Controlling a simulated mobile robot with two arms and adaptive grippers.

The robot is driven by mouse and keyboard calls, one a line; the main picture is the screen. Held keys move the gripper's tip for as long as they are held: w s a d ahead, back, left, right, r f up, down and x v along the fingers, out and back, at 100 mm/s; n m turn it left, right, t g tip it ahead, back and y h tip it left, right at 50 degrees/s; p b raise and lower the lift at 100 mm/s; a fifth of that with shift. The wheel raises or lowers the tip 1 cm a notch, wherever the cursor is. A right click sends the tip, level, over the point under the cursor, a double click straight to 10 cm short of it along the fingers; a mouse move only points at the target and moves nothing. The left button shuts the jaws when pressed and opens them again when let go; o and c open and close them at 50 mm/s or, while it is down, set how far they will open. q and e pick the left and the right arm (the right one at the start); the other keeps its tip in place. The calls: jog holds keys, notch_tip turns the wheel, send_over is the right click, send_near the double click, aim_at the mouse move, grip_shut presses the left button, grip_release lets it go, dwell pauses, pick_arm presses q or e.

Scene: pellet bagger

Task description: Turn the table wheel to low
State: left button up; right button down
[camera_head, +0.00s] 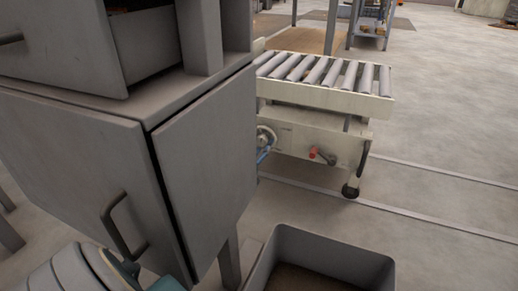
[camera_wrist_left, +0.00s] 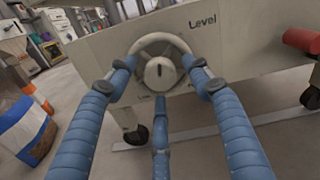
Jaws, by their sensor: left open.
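The table wheel (camera_wrist_left: 137,46) is a pale ring with a round hub on the cream side panel of the roller table, below the word "Level". In the head view the wheel (camera_head: 265,136) is partly hidden by the grey cabinet. My left gripper (camera_wrist_left: 163,66) is open, with three blue fingers. Two fingertips are at the left and right sides of the wheel rim and the third is below the hub. Whether they touch the rim is unclear. The left gripper (camera_head: 264,153) shows only partly past the cabinet edge in the head view. My right gripper is not in view.
The roller table (camera_head: 345,100) stands on casters, with a red-ended handle (camera_head: 313,153) right of the wheel. The grey cabinet (camera_head: 205,150) stands close on the left. An open grey bin (camera_head: 335,252) is in front. Floor to the right is clear.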

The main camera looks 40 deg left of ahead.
pick_arm(q)
jog(key=c, duration=1.2)
jog(key=shift+r+n+p, duration=0.15)
jog(key=shift+n+p, duration=0.35)
jog(key=shift+p, duration=0.3)
jog(key=shift+n+p, duration=0.6)
jog(key=shift+p, duration=0.05)
jog(key=shift+n+p, duration=0.45)
jog(key=shift+n, duration=1.85)
jog(key=shift+f, duration=0.2)
jog(key=o, duration=1.2)
